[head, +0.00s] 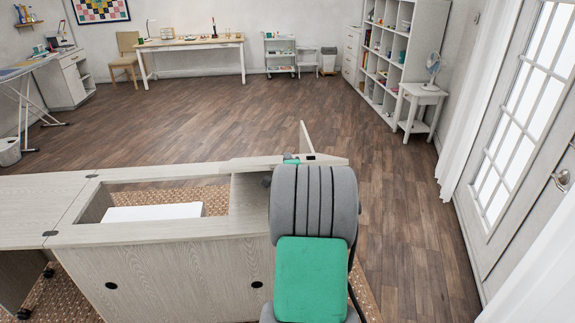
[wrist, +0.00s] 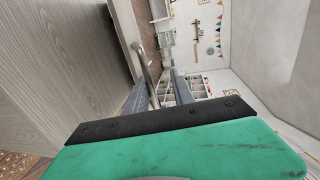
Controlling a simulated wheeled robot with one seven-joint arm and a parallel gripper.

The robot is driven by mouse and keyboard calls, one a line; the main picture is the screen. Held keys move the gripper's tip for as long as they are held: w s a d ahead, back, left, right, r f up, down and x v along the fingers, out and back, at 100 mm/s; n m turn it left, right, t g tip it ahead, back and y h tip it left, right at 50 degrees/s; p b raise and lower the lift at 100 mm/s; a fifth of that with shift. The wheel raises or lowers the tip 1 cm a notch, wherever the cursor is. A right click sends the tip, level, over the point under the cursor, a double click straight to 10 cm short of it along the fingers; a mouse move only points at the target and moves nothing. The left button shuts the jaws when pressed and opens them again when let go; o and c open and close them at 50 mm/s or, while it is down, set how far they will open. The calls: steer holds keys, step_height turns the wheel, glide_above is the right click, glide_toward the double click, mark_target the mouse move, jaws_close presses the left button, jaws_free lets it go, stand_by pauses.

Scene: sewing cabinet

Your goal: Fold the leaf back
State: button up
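The pale wood-grain sewing cabinet (head: 165,235) stands in front of me in the head view. A flat leaf (head: 30,205) extends from its left side, with dark hinges along the seam. A narrow pale panel (head: 306,138) stands upright at the cabinet's far right end. In the wrist view, a large wood-grain panel (wrist: 60,65) fills the left side, and a metal bar handle (wrist: 146,72) stands out near its edge. My gripper (wrist: 161,82) has its fingers apart, with the bar near the left finger. I cannot tell whether they touch. My arm hides the gripper in the head view.
The cabinet top has an opening with a white platform (head: 155,212) inside. A woven rug (head: 75,285) lies underneath. Open wooden floor (head: 410,230) lies right of and behind the cabinet. Shelves (head: 390,50), a small table with a fan (head: 420,95) and a glazed door (head: 515,120) line the right.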

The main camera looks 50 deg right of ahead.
steer(key=shift+s, duration=0.1)
steer(key=b+v, duration=0.1)
steer(key=v, duration=0.6)
steer(key=shift+s+a, duration=0.2)
steer(key=shift+a, duration=0.1)
